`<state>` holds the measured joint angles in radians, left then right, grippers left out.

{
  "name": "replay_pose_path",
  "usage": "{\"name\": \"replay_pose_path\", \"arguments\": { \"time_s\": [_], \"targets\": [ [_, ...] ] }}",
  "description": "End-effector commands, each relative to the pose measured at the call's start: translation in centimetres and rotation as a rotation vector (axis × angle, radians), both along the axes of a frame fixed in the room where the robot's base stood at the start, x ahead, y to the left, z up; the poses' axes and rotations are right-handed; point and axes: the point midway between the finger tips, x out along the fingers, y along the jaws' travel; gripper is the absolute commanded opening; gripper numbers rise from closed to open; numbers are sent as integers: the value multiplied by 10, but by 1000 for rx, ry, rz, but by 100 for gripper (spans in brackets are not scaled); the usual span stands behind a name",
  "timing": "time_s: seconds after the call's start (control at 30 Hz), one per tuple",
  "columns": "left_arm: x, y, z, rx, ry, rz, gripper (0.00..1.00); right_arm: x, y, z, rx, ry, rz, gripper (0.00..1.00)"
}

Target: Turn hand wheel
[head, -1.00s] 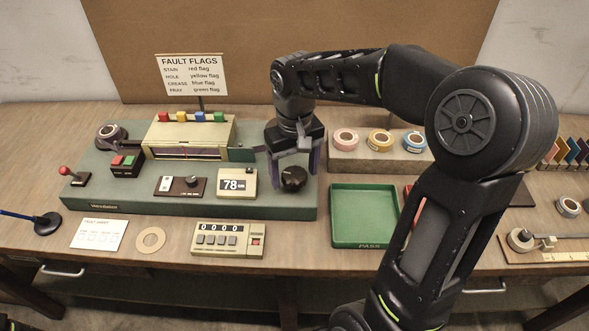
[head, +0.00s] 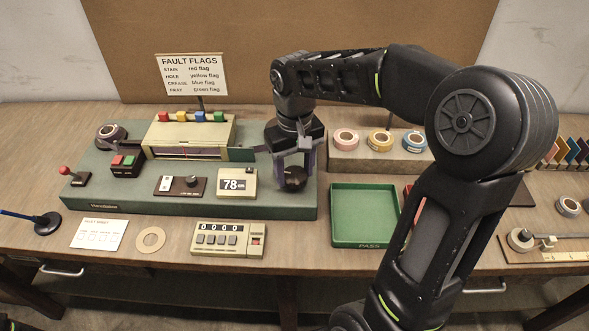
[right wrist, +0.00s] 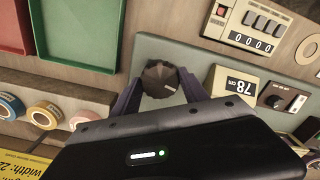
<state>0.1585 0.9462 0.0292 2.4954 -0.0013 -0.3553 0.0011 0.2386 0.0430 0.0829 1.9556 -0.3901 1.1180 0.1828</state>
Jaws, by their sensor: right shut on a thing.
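The hand wheel is a black ridged knob (head: 293,179) at the right end of the green winding machine base (head: 225,204). It also shows in the right wrist view (right wrist: 161,79). My right gripper (head: 293,172) reaches down over the knob from above. Its two purple-grey fingers stand one on each side of the knob and are shut on it. In the right wrist view the fingertips (right wrist: 166,90) flank the knob.
A display reading 78 cm (head: 235,185) stands just left of the knob. A beige counter (head: 228,239) reading 0000 lies in front. A green PASS tray (head: 364,243) is to the right. Tape rolls (head: 380,140) sit on a block behind it. A lidded box (head: 190,137) is at the back left.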

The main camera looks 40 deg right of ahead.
Motion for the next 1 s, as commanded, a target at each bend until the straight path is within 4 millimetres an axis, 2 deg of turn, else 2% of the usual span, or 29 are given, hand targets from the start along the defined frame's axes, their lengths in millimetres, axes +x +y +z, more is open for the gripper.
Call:
{"name": "replay_pose_path", "arguments": {
  "time_s": [0.27, 0.47, 1.0],
  "targets": [
    [0, 0, -1, 0, 0, 0, 0, 0, 0, 0, 0, -1, -33, 11],
    [0, 0, -3, 0, 0, 0, 0, 0, 0, 0, 0, -1, -119, 11],
    [0, 0, -12, 0, -1, 0, 0, 0, 1, -1, 0, 0, -551, 11]
  ]
}}
